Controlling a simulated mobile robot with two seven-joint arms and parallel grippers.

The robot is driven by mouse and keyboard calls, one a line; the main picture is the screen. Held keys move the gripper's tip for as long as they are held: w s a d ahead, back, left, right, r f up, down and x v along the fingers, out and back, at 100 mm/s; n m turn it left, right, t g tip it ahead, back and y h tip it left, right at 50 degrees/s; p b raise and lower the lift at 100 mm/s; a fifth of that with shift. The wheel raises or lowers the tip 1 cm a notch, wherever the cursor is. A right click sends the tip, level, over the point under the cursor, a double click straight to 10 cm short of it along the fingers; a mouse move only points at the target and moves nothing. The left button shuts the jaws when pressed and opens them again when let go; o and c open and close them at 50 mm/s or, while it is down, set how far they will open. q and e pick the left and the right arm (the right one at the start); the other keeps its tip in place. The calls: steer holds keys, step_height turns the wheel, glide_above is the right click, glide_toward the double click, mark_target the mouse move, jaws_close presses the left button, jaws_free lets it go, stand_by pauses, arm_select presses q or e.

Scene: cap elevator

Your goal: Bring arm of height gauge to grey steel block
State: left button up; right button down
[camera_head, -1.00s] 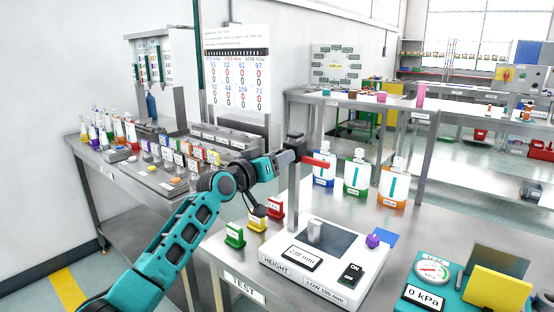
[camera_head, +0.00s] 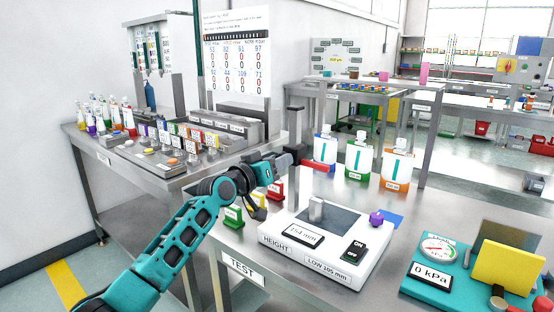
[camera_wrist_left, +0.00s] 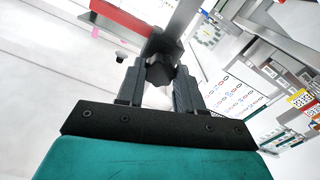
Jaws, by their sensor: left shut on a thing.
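The height gauge has a white base (camera_head: 284,240), a display reading about 154 mm, and an upright grey column (camera_head: 295,125). Its red arm (camera_head: 318,165) sticks out to the right from a dark slider on the column. The grey steel block (camera_head: 315,209) is a small upright piece on the dark plate, below the arm with a clear gap between. My left gripper (camera_head: 288,160) is at the slider. In the left wrist view, its fingers (camera_wrist_left: 158,85) are shut on the dark knob (camera_wrist_left: 160,70), with the red arm (camera_wrist_left: 122,17) beyond. My right gripper is not in view.
White bottles with coloured bases (camera_head: 358,160) stand behind the gauge. Green and red tags (camera_head: 233,216) stand left of it, near my arm. A purple knob (camera_head: 376,219) is right of the plate. A teal pressure gauge unit (camera_head: 437,255) sits at the right.

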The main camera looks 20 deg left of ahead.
arm_select(q)
step_height(320, 180, down, 8)
steer(key=b, duration=0.5)
steer(key=shift+r, duration=0.25)
steer(key=shift+f+b, duration=0.6)
steer(key=shift+f, duration=0.15)
steer(key=o, duration=0.9)
steer(key=shift+o, duration=0.2)
steer(key=shift+r, duration=0.1)
steer(key=shift+s+a, duration=0.2)
steer(key=shift+s, duration=0.2)
steer(key=p+v, duration=0.3)
steer(key=v, duration=0.9)
